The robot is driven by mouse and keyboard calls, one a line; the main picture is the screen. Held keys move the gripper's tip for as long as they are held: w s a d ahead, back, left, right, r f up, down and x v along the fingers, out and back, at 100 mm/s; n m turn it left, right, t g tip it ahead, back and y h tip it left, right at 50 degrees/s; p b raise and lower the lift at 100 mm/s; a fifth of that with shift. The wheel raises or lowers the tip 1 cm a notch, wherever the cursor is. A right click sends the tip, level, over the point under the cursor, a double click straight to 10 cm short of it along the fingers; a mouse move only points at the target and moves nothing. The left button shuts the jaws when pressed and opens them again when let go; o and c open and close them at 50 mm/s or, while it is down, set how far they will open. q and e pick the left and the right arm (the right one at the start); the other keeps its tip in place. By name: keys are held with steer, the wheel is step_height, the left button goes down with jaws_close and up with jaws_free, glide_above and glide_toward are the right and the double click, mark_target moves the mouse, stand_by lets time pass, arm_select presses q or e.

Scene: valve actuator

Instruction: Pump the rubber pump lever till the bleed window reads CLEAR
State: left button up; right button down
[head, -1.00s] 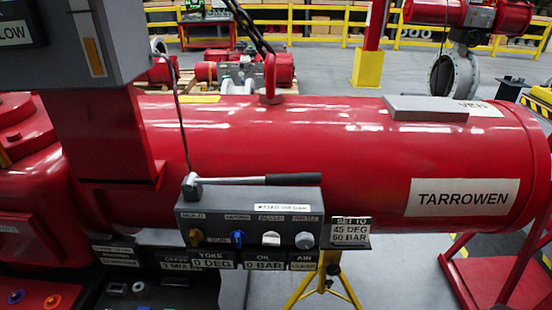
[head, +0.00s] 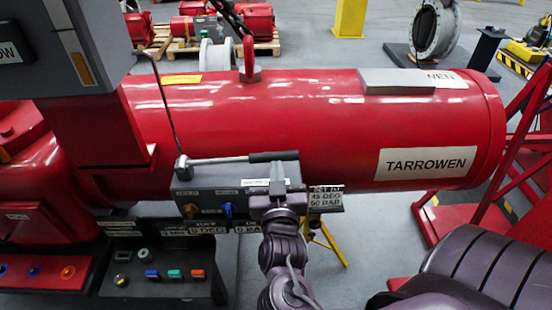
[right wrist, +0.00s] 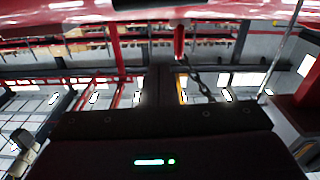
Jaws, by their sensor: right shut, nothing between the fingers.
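The pump lever (head: 215,160) lies nearly level along the top of the grey pump block (head: 208,192), its black rubber grip (head: 273,156) at the right end. My right gripper (head: 278,180) comes up from below, in front of the block's right part and just under the grip. It is shut and empty. Whether it touches the lever cannot be told. In the right wrist view its dark fingers (right wrist: 160,90) are together, and the lever is not identifiable. The small display windows under the block are partly hidden by my gripper; the bleed reading cannot be read. My left gripper is not in view.
The big red TARROWEN cylinder (head: 300,115) stands right behind the block. A button panel (head: 160,275) is at lower left.

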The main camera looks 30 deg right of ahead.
mark_target(276, 158)
steer(key=w+d+f+b, duration=0.1)
steer(key=w, duration=0.1)
steer(key=w+d+f+b, duration=0.1)
steer(key=w+b, duration=0.1)
steer(key=w+d+f+b, duration=0.1)
steer(key=w+d, duration=0.1)
steer(key=shift+w+d+b, duration=0.1)
steer(key=shift+w+b, duration=0.15)
steer(key=shift+b, duration=0.15)
steer(key=shift+w+d+f+b, duration=0.1)
steer(key=shift+f+b, duration=0.35)
steer(key=shift+b, duration=0.1)
steer(key=shift+d+f+b, duration=0.1)
steer(key=shift+f+b, duration=0.4)
steer(key=shift+f, duration=0.75)
